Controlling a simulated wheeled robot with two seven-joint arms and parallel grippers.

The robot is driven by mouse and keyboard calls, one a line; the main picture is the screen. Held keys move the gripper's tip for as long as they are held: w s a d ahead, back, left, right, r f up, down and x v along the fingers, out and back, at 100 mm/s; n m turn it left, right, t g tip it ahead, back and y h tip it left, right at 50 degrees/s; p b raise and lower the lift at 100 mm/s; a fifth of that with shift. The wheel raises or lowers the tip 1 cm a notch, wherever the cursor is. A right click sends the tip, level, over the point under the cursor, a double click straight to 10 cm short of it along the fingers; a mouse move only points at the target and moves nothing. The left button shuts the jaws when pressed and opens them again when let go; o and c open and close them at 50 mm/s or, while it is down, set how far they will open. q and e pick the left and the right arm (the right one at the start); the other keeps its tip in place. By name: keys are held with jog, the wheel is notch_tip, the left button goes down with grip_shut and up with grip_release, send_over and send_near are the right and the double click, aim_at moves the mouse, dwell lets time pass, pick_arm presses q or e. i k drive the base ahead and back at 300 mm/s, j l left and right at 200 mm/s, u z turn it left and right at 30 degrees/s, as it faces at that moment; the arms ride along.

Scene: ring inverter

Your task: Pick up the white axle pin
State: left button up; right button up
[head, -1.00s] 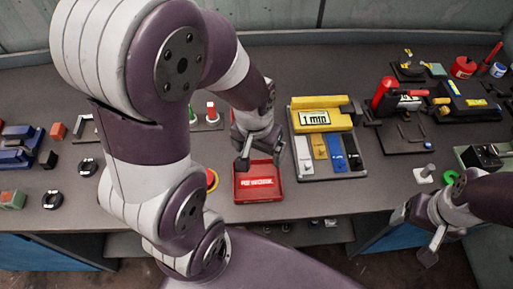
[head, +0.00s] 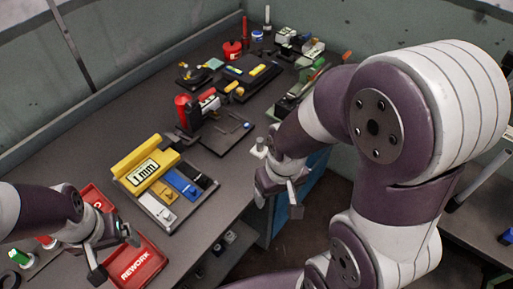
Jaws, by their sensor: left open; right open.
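A small white piece with a grey upright peg (head: 259,148) stands near the bench's front edge, just left of my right forearm. It looks like the white axle pin, but it is too small to be certain. My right gripper (head: 277,203) is open and empty, in front of and below that piece, by the bench edge. My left gripper (head: 114,256) is open and empty over the red REWORK tray (head: 142,268) at the lower left.
A gauge tray with a yellow "1 mm" block (head: 146,170) and coloured bars lies left of centre. Bins and tools line the back. My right arm hides the bench's right part.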

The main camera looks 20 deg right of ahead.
aim_at(259, 150)
jog(key=l+z, duration=0.15)
jog(key=l, duration=0.3)
jog(key=i+l+z, duration=0.15)
jog(key=l, duration=0.25)
jog(key=i+l+z, duration=0.15)
jog(key=l, duration=0.3)
jog(key=l+z, duration=0.15)
jog(key=l, duration=0.25)
jog(key=i, duration=0.05)
